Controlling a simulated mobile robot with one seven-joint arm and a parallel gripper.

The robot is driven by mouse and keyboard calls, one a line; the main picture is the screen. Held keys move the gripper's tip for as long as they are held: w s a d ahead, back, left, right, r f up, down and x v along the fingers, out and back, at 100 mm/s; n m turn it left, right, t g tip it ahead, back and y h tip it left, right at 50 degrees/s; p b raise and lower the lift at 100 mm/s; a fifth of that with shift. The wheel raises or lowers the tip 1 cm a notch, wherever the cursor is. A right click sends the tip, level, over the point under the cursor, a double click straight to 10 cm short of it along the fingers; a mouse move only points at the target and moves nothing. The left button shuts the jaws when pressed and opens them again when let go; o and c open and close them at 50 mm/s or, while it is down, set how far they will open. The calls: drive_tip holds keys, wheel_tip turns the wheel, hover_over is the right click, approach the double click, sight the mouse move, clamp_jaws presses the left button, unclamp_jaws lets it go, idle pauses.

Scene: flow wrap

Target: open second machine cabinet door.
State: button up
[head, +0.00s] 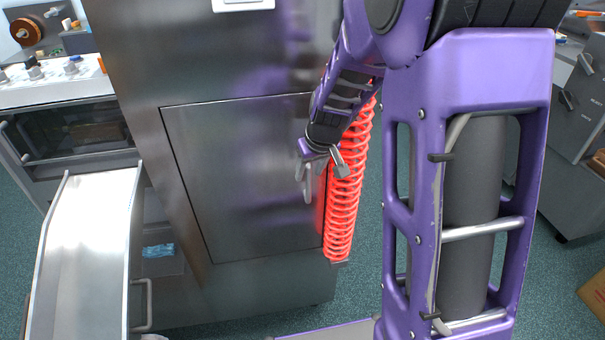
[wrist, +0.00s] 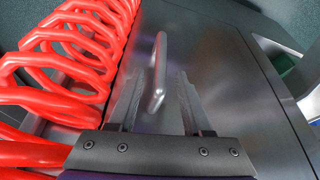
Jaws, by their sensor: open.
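The cabinet door (head: 235,190) is a flat steel panel in the front of the steel machine, and it looks shut. Its bar handle (wrist: 159,72) stands upright near the door's edge, next to the red coil. My gripper (wrist: 155,95) is open, with one finger on each side of the handle in the wrist view. I cannot tell whether either finger touches the handle. In the head view my gripper (head: 305,180) is at the door's right edge, and my wrist partly hides the handle.
A red coiled hose (head: 347,205) hangs right beside the handle and my gripper. A metal chute (head: 85,250) sticks out at the left. Another grey machine (head: 575,130) stands at the right. A cardboard box (head: 594,297) lies on the floor at the lower right.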

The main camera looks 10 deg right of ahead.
sight(307, 179)
drive_tip(key=shift+b+x, duration=0.3)
drive_tip(key=shift+x, duration=1.95)
drive_tip(key=shift+c, duration=0.2)
clamp_jaws()
